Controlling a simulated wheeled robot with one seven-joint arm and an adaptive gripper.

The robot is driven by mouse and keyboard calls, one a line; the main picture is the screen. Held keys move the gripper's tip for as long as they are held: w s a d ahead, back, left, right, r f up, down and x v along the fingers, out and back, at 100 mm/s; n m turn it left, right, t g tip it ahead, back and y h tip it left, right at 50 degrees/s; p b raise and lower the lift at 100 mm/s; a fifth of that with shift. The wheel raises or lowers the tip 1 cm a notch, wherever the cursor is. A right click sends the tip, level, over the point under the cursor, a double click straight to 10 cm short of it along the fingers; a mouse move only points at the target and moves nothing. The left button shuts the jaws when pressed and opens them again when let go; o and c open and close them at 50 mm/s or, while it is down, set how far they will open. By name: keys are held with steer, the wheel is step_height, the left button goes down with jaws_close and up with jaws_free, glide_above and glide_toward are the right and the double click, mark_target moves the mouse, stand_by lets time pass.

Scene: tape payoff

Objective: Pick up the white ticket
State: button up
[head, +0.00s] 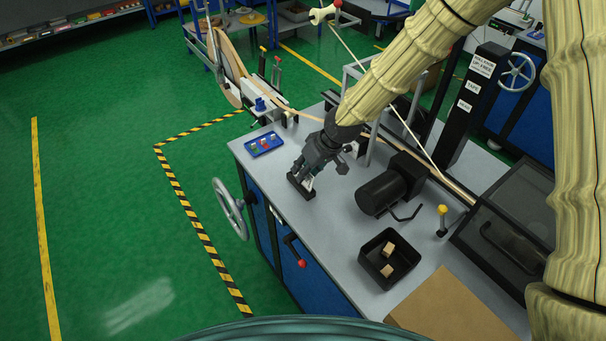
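My gripper (305,172) reaches down over the left part of the grey worktop, fingers pointing down and left. A small black holder (297,190) sits on the worktop right under the fingertips. A small white piece (309,183), which looks like the white ticket, shows at the holder beside the fingertips. The fingers partly hide it. I cannot tell whether they touch it or are closed on it.
A blue tray (265,145) with small coloured pieces lies left of the gripper. A black motor (381,193) stands to its right. A black bin (371,261) holds wooden blocks. A yellow-knobbed lever (442,212) and brown sheet (455,308) are nearer the right. A handwheel (230,208) juts out left.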

steer(key=shift+s+a+f, duration=0.15)
steer(key=shift+w+f, duration=0.6)
steer(key=shift+f, duration=0.05)
steer(key=shift+s+r, duration=0.25)
steer(key=c, duration=0.3)
jaws_close()
